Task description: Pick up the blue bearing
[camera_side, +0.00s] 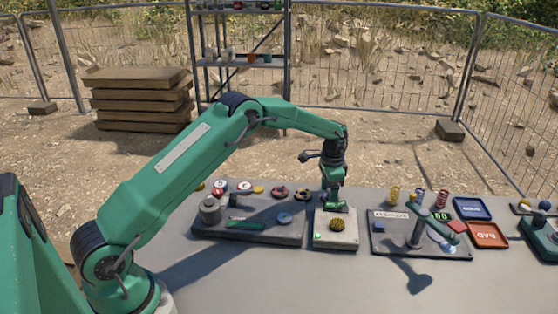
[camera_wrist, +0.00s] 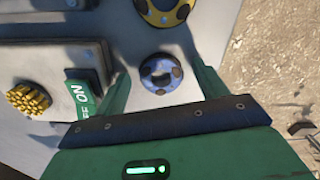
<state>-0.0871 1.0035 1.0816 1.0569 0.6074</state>
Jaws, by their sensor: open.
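The blue bearing (camera_wrist: 160,72), a small dark-blue ring with brownish spots around a dark hole, lies flat on the grey table in the wrist view. My gripper (camera_wrist: 161,82) is open, with one green finger to the left of the bearing and one to its right. The fingers appear apart from the ring; their height above it is hard to tell. In the side view my gripper (camera_side: 334,203) points down behind the box with the yellow brush. I cannot make out the blue bearing there; it seems hidden by the gripper or box.
A larger yellow bearing (camera_wrist: 166,9) lies just beyond the blue one. A grey box (camera_wrist: 60,62) with a green ON/OFF switch and yellow brush (camera_side: 337,224) stands close on the left. A red bearing (camera_side: 280,192) lies farther left. Blue (camera_side: 472,208) and orange (camera_side: 488,235) trays are at right.

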